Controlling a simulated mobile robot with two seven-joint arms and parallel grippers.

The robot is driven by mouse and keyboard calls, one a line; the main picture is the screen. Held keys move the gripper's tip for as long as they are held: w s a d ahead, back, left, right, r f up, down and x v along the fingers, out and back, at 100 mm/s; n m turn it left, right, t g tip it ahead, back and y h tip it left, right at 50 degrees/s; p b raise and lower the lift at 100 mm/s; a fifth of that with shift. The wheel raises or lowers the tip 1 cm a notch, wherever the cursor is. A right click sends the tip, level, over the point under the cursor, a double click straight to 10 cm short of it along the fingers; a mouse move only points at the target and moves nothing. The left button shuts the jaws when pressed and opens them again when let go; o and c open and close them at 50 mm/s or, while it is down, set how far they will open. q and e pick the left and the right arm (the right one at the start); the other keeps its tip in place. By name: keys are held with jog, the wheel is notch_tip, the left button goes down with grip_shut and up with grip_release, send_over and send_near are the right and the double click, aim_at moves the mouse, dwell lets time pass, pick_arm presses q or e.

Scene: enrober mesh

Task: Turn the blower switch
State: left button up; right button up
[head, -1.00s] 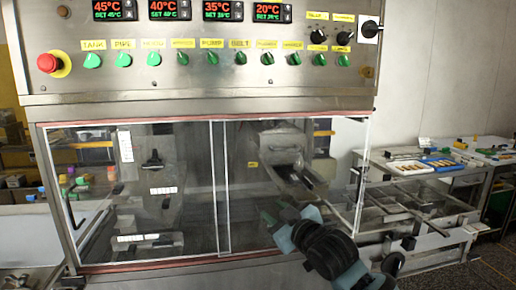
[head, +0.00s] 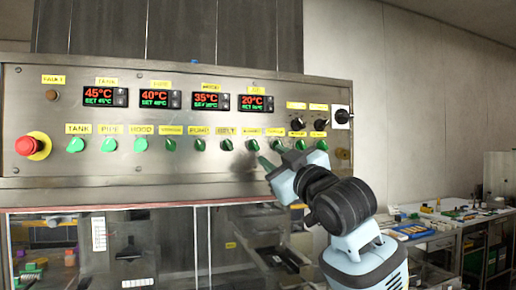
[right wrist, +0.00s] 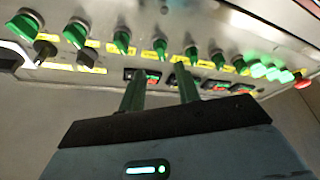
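A row of green switches under yellow labels runs along the steel control panel (head: 60,105). The label wording past BELT is too blurred for me to tell which is the blower switch. My right gripper (head: 263,162) is raised to the panel, just below the seventh switch (head: 253,145) and eighth switch (head: 276,146). In the right wrist view, its two fingers (right wrist: 158,72) stand apart with nothing between them. My left gripper is out of view.
A red emergency button (head: 27,146) is at the panel's left end. Temperature displays (head: 155,98) sit above the switches, with black knobs (head: 297,124) at the right. A glass-fronted enclosure (head: 175,245) is below. Benches with trays (head: 412,230) stand at the right.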

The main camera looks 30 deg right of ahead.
aim_at(255, 146)
jog(key=shift+x, duration=3.65)
jog(key=shift+a, duration=0.15)
grip_shut()
jog(key=shift+m, duration=0.4)
jog(key=m+h, duration=0.2)
jog(key=m, duration=0.2)
jog(key=m+h, duration=0.2)
jog(key=m, duration=0.2)
jog(key=shift+a+f+h, duration=0.1)
jog(key=shift+a+h, duration=0.1)
jog(key=shift+h, duration=0.1)
jog(key=m+g+h, duration=0.1)
jog(key=m+h, duration=0.1)
jog(key=m, duration=0.2)
jog(key=m+h, duration=0.1)
jog(key=m, duration=0.3)
jog(key=shift+a+g+h, duration=0.1)
jog(key=shift+g+h, duration=0.3)
jog(key=shift+m, duration=0.5)
